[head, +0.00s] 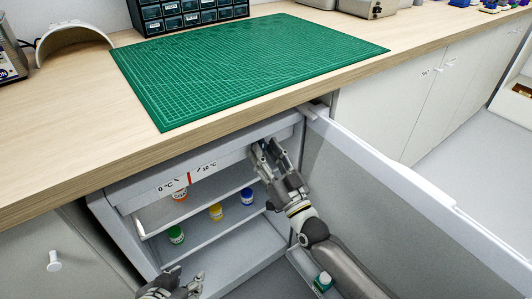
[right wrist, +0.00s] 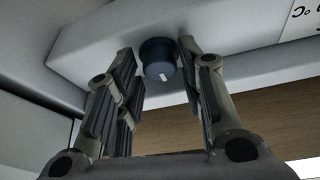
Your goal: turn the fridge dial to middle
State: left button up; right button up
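The fridge dial (right wrist: 158,60) is a dark blue round knob with a white mark, on the pale panel under the fridge top. In the head view my right gripper hides it. My right gripper (right wrist: 160,82) is open, with one finger on each side of the dial and visible gaps; it also shows in the head view (head: 266,150) at the panel's right end. The temperature scale (head: 188,176) reads 0 °C to 10 °C, with a red line between the labels. My left gripper (head: 186,280) is low at the bottom edge, its fingers apart, empty.
The fridge door (head: 400,210) stands open to the right, beside my right arm. Small jars with orange (head: 180,196), yellow (head: 216,212), blue (head: 247,196) and green (head: 176,234) colouring stand inside. The bench (head: 75,120) with a green mat (head: 240,60) is above.

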jog(key=shift+o, duration=0.7)
jog(key=shift+s+d+f, duration=0.1)
jog(key=v, duration=1.1)
jog(key=shift+s+d, duration=0.2)
jog(key=shift+s, duration=0.15)
jog(key=shift+f, duration=0.1)
